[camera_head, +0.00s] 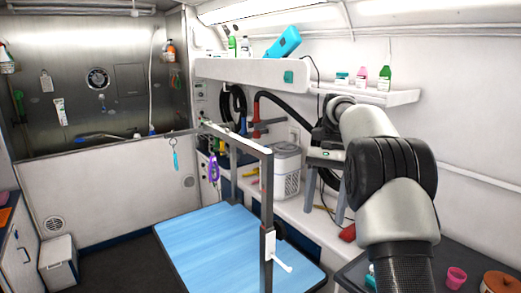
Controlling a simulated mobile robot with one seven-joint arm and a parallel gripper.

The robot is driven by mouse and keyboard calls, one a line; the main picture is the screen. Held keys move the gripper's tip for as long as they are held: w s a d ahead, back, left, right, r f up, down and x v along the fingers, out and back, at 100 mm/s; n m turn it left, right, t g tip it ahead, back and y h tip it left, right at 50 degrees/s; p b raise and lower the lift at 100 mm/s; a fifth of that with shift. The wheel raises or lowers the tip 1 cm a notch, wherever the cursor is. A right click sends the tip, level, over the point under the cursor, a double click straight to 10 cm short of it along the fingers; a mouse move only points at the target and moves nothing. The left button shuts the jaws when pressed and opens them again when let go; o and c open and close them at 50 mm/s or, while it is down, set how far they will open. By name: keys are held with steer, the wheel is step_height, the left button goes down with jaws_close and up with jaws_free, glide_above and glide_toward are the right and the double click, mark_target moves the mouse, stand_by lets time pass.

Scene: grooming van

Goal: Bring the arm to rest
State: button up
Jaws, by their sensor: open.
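My arm (393,190) rises from the lower right and bends over to the left. My gripper (326,207) hangs at its end in front of the right-hand counter, with its two grey fingers apart and pointing down. Nothing shows between the fingers. The gripper appears to be above or in front of the counter, and its exact distance from the counter is hard to tell.
A blue grooming table (205,250) with a grey post frame (267,200) stands left of my gripper. A white bin (287,172) sits on the counter behind. A wall shelf (365,94) holds bottles. A dark worktop with a pink cup (456,278) is at lower right.

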steer(key=s+a+r+n+t+h, duration=0.15)
steer(key=s+r+n+t, duration=0.35)
steer(key=s+r, duration=0.5)
steer(key=s+f+n+t, duration=0.2)
steer(key=s+f, duration=0.2)
steer(key=s, duration=0.5)
steer(key=s+f+n+t, duration=0.2)
steer(key=s+f+n, duration=0.1)
steer(key=s, duration=0.6)
steer(key=shift+s+a+f+t, duration=0.15)
steer(key=shift+a+f+t, duration=0.15)
steer(key=shift+f, duration=0.35)
